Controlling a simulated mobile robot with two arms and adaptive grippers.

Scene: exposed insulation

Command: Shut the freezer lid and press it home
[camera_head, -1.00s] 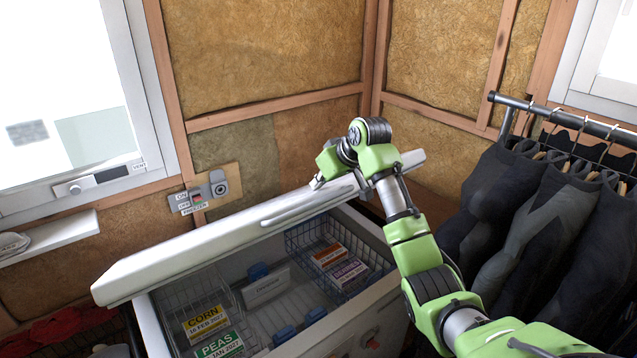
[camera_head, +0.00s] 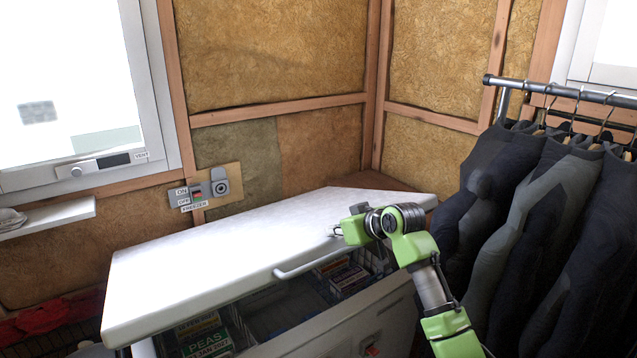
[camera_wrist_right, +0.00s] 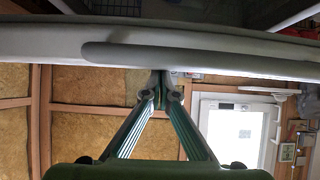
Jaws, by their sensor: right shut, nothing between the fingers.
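The white freezer lid (camera_head: 230,252) is tilted partly open over the chest freezer (camera_head: 385,320). Its front edge stands above the rim, and a gap shows baskets and boxes inside. A bar handle (camera_head: 305,262) runs along the lid's front edge. My right gripper (camera_head: 336,231) is at the lid's upper face near the right part of its front edge. My left gripper is not in view.
A rail of dark wetsuits (camera_head: 555,220) hangs close to the right of my right arm. A labelled freezer switch (camera_head: 192,197) is on the wall behind the lid. A window (camera_head: 80,90) and a shelf (camera_head: 50,215) are at the left.

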